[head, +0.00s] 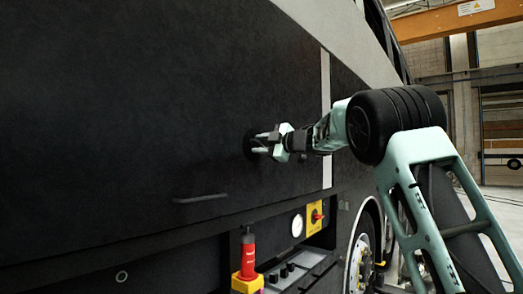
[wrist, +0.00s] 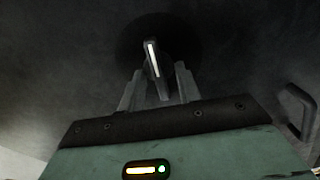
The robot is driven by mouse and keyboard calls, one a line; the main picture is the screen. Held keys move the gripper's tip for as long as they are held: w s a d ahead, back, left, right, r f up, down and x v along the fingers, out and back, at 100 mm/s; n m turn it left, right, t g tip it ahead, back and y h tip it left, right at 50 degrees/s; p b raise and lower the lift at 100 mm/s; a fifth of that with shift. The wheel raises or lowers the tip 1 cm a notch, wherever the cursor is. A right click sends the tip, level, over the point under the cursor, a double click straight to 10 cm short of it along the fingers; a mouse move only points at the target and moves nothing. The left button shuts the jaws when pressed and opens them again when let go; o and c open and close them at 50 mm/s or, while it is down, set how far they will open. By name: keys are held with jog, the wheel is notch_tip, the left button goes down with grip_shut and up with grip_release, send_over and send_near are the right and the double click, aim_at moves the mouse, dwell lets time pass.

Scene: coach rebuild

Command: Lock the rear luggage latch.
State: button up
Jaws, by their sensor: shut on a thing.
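The rear luggage latch (wrist: 152,60) is a dark knob with a white line on a round black base, set in the dark side panel of the coach. In the wrist view the line stands nearly upright, leaning slightly left at the top. My gripper (wrist: 157,82) has a finger on each side of the knob and is shut on it. In the head view my gripper (head: 262,143) reaches the panel from the right, and its fingers and the arm hide most of the latch.
A bar handle (head: 200,198) sits lower left on the panel (head: 120,120). Below are a red and yellow switch (head: 315,217), a round gauge (head: 297,225) and a red-handled device (head: 247,258). A wheel (head: 362,250) is at lower right. The panel around the latch is clear.

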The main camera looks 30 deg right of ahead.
jog(key=n+b, duration=0.1)
jog(key=n, duration=0.2)
jog(key=n+b, duration=0.1)
jog(key=shift+f+n+b, duration=0.25)
jog(key=shift+n+b, duration=0.05)
dwell(0.5)
jog(key=o, duration=1)
jog(key=shift+c, duration=0.2)
jog(key=shift+s, duration=0.15)
jog(key=b+v, duration=0.5)
jog(key=v, duration=1.2)
jog(key=shift+r, duration=0.1)
